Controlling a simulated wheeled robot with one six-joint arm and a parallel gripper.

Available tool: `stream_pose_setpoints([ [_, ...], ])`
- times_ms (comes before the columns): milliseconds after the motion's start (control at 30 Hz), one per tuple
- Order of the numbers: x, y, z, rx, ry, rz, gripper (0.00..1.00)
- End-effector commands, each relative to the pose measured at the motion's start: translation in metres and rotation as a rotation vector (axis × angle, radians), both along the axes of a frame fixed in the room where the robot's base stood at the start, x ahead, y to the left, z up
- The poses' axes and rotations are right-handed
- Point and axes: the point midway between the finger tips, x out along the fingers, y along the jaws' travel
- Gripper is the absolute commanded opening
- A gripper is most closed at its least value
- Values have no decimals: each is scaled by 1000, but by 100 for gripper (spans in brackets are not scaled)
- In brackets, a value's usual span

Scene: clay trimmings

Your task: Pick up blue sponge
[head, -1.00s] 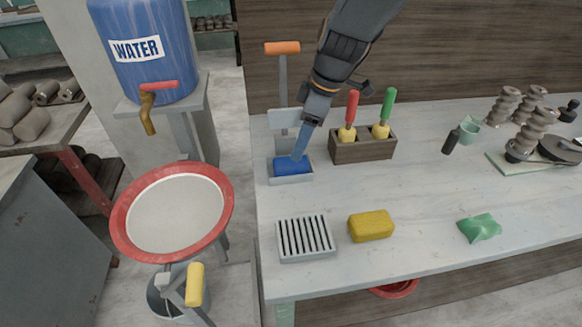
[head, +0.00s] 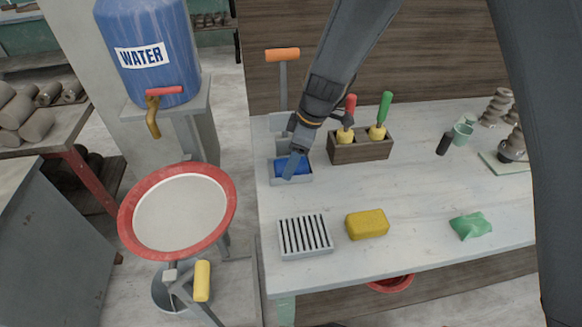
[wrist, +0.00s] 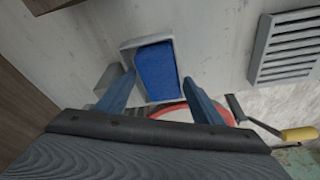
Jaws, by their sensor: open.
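The blue sponge (head: 291,166) sits in a small grey tray (head: 293,180) near the back left of the table. In the wrist view the sponge (wrist: 157,71) lies in its tray (wrist: 128,50), between and beyond my two fingers. My gripper (head: 291,168) is at the tray in the head view, coming down from above. The wrist view shows my gripper (wrist: 158,92) open, with its fingers apart on either side of the tray's near end. Whether a finger touches the tray I cannot tell.
A wooden holder (head: 362,150) with red- and green-handled tools stands right of the tray. A slatted grey rack (head: 305,237), a yellow sponge (head: 367,224) and a green cloth-like piece (head: 470,226) lie in front. An orange-handled press (head: 283,55) stands behind. The table's middle is clear.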

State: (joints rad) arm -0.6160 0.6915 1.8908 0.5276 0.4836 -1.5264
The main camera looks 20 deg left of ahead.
Motion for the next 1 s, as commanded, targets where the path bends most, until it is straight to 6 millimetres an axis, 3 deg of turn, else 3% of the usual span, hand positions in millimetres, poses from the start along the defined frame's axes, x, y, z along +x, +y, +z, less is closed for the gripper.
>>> stream_pose_setpoints([
  [100, 0, 0, 0, 0, 0, 0, 59],
  [267, 0, 0, 0, 0, 0, 0, 35],
  [733, 0, 0, 2, 0, 1, 0, 30],
  [867, 0, 0, 10, 1, -1, 0, 16],
  [1000, 0, 0, 24, 1, 0, 0, 15],
])
